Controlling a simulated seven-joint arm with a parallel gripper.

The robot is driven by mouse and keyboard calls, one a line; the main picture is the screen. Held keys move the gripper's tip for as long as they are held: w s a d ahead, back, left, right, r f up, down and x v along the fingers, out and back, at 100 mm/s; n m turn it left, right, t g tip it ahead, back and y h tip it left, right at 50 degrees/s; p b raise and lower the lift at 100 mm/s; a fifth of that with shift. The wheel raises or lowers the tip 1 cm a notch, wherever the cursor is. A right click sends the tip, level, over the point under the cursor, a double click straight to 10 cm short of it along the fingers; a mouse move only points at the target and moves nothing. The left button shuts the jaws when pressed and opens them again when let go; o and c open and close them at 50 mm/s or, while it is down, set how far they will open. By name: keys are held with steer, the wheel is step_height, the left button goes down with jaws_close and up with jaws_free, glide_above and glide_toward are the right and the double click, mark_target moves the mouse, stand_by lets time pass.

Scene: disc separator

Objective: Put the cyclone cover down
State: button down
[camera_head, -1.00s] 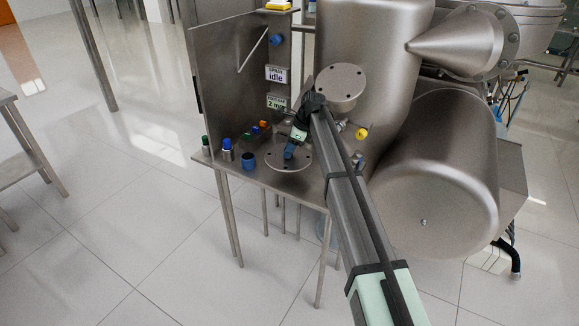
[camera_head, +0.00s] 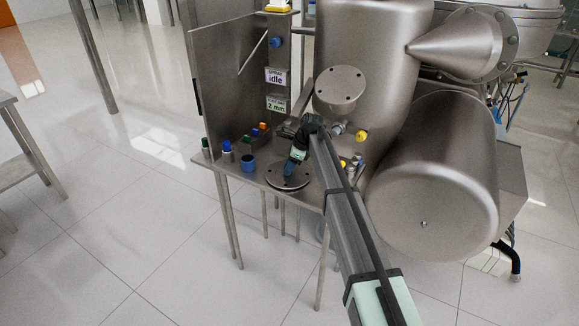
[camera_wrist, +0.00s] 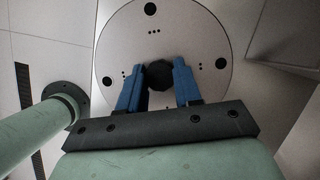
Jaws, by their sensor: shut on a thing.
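The cyclone cover (camera_head: 272,184) is a round grey metal disc with dark holes near its rim and a dark central knob. In the head view it is flat or nearly so, at the front edge of the steel table (camera_head: 238,176). I cannot tell whether it touches the tabletop. My gripper (camera_head: 289,172) is above the cover. In the wrist view, the blue fingers of my gripper (camera_wrist: 158,82) are on both sides of the black knob (camera_wrist: 159,75), with the cover's face (camera_wrist: 185,25) behind. The fingers partly hide the cover.
A blue-rimmed cup (camera_head: 249,163) and small blue-topped (camera_head: 228,149) and green-topped (camera_head: 205,145) items stand on the table left of the cover. A tall steel panel (camera_head: 228,80) rises behind them. A large vessel with a round flange (camera_head: 339,88) and a drum (camera_head: 430,185) are to the right.

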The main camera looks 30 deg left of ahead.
steer(key=c, duration=0.8)
jaws_free()
steer(key=v, duration=1.2)
steer(key=shift+r, duration=0.1)
